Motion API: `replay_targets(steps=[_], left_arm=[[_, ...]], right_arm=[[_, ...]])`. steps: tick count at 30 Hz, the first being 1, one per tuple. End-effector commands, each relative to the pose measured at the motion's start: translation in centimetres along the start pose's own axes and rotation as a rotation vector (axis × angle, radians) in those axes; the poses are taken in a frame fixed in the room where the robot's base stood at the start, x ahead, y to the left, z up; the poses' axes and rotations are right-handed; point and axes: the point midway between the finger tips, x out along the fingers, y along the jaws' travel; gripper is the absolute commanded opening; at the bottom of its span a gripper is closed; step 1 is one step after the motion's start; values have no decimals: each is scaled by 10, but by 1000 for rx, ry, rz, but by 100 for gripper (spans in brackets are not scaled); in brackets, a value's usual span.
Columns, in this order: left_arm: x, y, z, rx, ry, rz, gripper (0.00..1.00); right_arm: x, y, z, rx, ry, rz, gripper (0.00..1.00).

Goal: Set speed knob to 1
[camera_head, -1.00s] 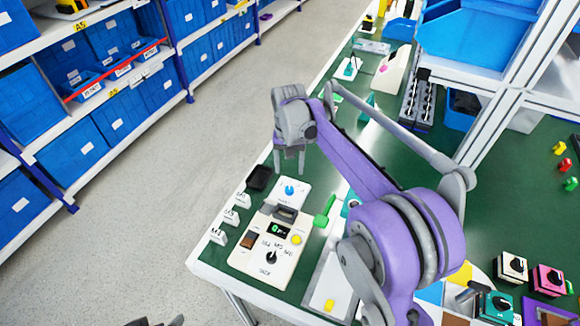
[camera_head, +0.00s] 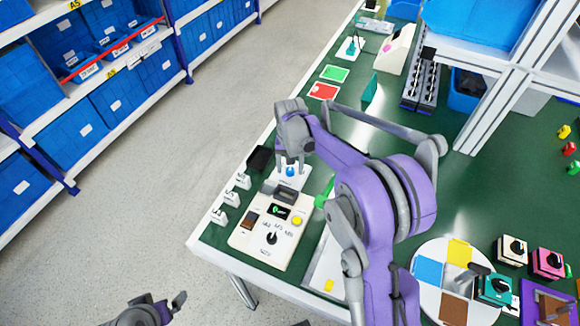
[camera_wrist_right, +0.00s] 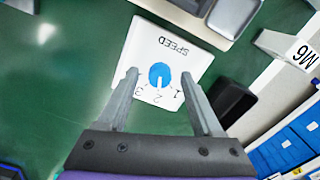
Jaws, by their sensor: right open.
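The blue speed knob (camera_head: 290,171) sits on a white plate (camera_head: 297,181) near the table's left edge. In the right wrist view, the knob (camera_wrist_right: 159,75) is on the plate marked SPEED (camera_wrist_right: 172,48), with 1, 2 and 3 around it. Its white pointer mark appears to face the 2. My right gripper (camera_head: 291,162) is over the knob and points down. In the wrist view the open fingers (camera_wrist_right: 160,76) appear on either side of the knob, apart from it; their height above it is hard to tell. My left gripper (camera_head: 165,308) is at the bottom edge, away from the table, partly cut off.
A control panel (camera_head: 262,252) with a small display, a yellow button and a black knob lies in front of the speed plate. A black box (camera_head: 260,157) and white labelled blocks (camera_head: 231,197) stand to its left. A green-handled item (camera_head: 325,192) lies to the right.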

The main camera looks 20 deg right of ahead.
Motion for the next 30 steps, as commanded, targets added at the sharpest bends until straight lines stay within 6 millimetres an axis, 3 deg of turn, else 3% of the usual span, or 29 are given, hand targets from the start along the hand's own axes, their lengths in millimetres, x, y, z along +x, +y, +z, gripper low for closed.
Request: replay_targets(steps=[7,18,30], left_arm=[[0,0,0,0,0,0,100],[0,0,0,0,0,0,100],[2,0,1,0,-1,0,100]], right_arm=[[0,0,0,0,0,0,65],[0,0,0,0,0,0,0],[0,0,0,-44,0,0,0]])
